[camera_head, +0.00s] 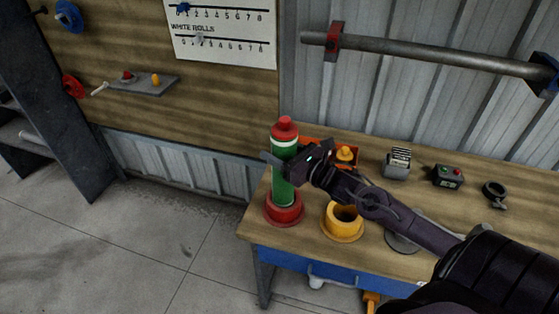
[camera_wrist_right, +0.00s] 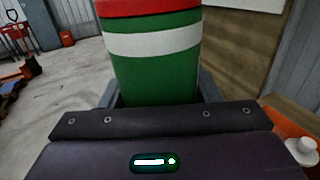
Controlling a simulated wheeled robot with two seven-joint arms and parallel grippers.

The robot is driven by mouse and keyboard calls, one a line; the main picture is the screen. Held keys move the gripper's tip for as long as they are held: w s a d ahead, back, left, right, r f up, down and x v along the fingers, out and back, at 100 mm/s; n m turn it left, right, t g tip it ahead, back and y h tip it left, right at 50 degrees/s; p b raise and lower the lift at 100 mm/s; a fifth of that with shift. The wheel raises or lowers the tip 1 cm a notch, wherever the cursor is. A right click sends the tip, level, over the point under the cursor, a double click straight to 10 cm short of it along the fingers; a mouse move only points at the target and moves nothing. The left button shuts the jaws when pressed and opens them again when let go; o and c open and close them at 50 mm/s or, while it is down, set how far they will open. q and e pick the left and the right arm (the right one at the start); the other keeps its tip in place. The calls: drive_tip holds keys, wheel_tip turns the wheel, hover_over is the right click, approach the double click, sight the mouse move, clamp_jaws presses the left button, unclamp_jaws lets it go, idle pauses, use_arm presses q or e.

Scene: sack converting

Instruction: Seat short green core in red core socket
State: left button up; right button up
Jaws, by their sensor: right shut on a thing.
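The short green core (camera_head: 284,178) has a white band and a red cap on top. It stands about upright, with its lower end at the red core socket (camera_head: 284,213) on the table's left front corner. I cannot tell how deep the core sits in the socket. My right gripper (camera_head: 283,161) is shut on the core's upper part, just below the white band. In the right wrist view the core (camera_wrist_right: 153,72) stands between the fingers, with the band above them. My left gripper is not in view.
A yellow socket (camera_head: 343,224) stands close to the right of the red one, under my right arm. Behind are an orange tray (camera_head: 314,143), a grey counter (camera_head: 397,162) and a button box (camera_head: 447,176). A steel bar (camera_head: 430,56) hangs on the wall above.

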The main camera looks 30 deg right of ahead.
sight(282, 192)
wheel_tip(282, 192, down, 4)
drive_tip(key=shift+f, duration=0.1)
drive_tip(key=shift+f, duration=0.1)
drive_tip(key=o, duration=1.3)
drive_tip(key=shift+f, duration=0.1)
drive_tip(key=shift+o, duration=0.2)
